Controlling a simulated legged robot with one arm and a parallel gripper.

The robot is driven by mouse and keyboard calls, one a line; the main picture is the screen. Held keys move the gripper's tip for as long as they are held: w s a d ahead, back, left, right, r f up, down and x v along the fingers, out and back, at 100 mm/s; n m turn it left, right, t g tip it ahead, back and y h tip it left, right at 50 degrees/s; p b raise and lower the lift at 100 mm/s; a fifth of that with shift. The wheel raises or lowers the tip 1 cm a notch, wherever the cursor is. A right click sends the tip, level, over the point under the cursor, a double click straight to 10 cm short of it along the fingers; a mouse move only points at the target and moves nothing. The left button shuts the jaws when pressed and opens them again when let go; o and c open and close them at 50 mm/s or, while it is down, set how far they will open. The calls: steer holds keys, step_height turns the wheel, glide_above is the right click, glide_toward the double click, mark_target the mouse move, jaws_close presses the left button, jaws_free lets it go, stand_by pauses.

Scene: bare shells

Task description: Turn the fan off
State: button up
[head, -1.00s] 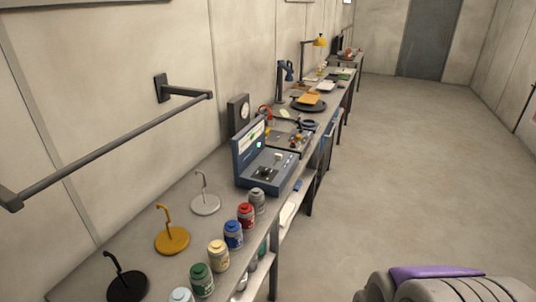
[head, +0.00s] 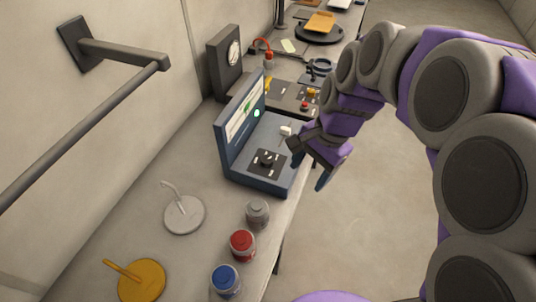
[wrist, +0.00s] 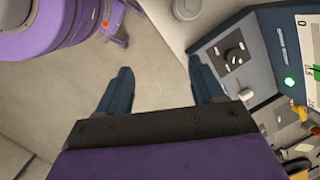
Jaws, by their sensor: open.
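A blue-grey console (head: 240,172) stands on the bench with an upright gauge panel, a lit green lamp (head: 257,113), a black knob (head: 266,158) on a dark plate and a small white switch (head: 286,130). No fan can be made out in either view. My gripper (head: 309,163) is open and empty, just right of the console near the bench's front edge. In the wrist view, my gripper's blue fingers (wrist: 160,66) are spread over bare floor. The console (wrist: 255,75) is right of them, with its knob (wrist: 235,56) and green lamp (wrist: 289,81) showing.
Several lidded jars, including a red one (head: 242,244) and a blue one (head: 225,281), stand near the bench edge. Hooked stands, white (head: 185,215) and yellow (head: 142,281), are left of them. A wall rail (head: 90,125) juts out at left. Floor right of the bench is clear.

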steer(key=w+a+f+m+t+y+b, duration=0.1)
steer(key=w+f+m, duration=0.1)
steer(key=w+m, duration=0.5)
steer(key=w+a+f+m+y, duration=0.1)
steer(key=w+a+f+m, duration=0.15)
steer(key=w, duration=0.95)
steer(key=b, duration=0.4)
glide_toward(267, 159)
steer(key=x, duration=0.8)
steer(key=shift+f, duration=0.4)
steer(key=shift+c, duration=0.4)
steer(key=c, duration=1)
steer(key=shift+o, duration=0.2)
